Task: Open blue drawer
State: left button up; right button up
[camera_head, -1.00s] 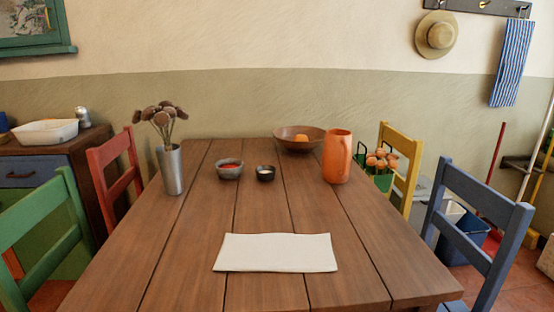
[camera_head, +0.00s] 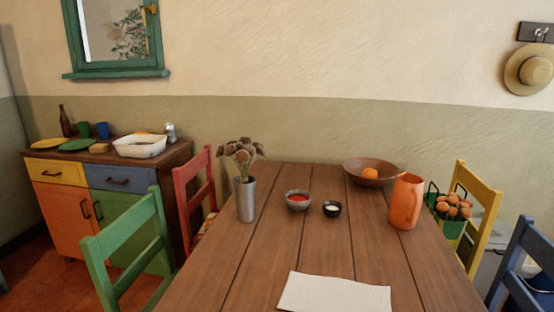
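The blue drawer (camera_head: 121,179) is at the upper right of the wooden cabinet (camera_head: 180,165), in the left part of the head view. It looks shut and has a dark handle. A yellow drawer (camera_head: 56,171) is to its left, an orange door (camera_head: 66,217) is below the yellow drawer, and a green door (camera_head: 142,225) is below the blue one. The green chair's back partly covers the green door and stands close in front of the blue drawer's right side. Neither of my grippers is in view.
A green chair (camera_head: 127,241) and a red chair (camera_head: 194,192) stand between the cabinet and the wooden table (camera_head: 235,280). Plates, cups, a bottle and a white basin (camera_head: 140,147) are on the cabinet top. Reddish floor shows free at the lower left.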

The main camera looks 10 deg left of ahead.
aim_at(130, 179)
jog(key=u, duration=1.55)
jog(key=i+j+u, duration=0.4)
jog(key=j, duration=0.25)
jog(key=i+j+u, duration=0.45)
jog(key=i, duration=0.25)
jog(key=i+j+u, duration=0.25)
jog(key=i+u, duration=0.15)
jog(key=i, duration=0.25)
jog(key=i+z, duration=0.35)
jog(key=i, duration=0.25)
jog(key=i+j+z, duration=0.15)
jog(key=i+z, duration=0.25)
jog(key=i, duration=0.15)
jog(key=i+l+z, duration=0.1)
jog(key=i+z, duration=0.55)
jog(key=i+j+z, duration=0.1)
jog(key=i+z, duration=0.7)
jog(key=i, duration=0.6)
